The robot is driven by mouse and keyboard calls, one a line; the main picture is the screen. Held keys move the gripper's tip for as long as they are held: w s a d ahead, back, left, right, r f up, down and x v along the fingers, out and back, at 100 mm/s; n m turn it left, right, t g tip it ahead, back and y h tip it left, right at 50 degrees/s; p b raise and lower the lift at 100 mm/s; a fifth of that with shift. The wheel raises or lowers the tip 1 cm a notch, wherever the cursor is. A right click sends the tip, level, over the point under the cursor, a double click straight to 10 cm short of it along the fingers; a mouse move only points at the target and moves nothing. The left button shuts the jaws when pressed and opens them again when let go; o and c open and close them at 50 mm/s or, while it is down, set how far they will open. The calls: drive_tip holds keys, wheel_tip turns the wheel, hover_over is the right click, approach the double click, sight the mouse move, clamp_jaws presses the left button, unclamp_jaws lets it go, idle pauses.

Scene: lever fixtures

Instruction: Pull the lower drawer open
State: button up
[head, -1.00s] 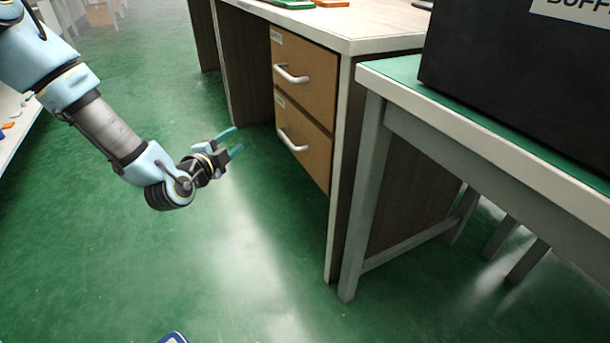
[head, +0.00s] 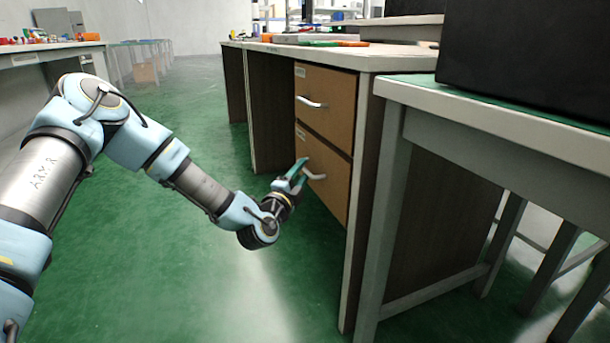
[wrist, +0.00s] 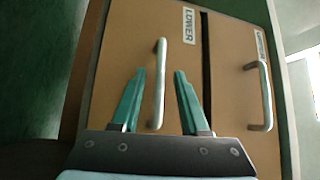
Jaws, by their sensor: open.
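The lower drawer (head: 323,181) has a brown front in a desk pedestal and looks closed, level with the drawer above. Its pale bar handle (head: 315,176) is right by my fingertips in the head view. In the wrist view the lower drawer (wrist: 128,40) carries a "LOWER" label, and its handle (wrist: 158,85) lies between my two teal fingers. My gripper (head: 299,168) is open at the handle; it also shows in the wrist view (wrist: 158,88). I cannot tell whether the fingers touch the handle.
The upper drawer (head: 325,100), with its own handle, is closed above. A table (head: 395,200) with a black box (head: 520,60) stands close on the right. The green floor (head: 170,270) in front of the drawers is clear.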

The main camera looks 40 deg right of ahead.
drive_tip(key=shift+x, duration=1.05)
clamp_jaws()
idle(0.7)
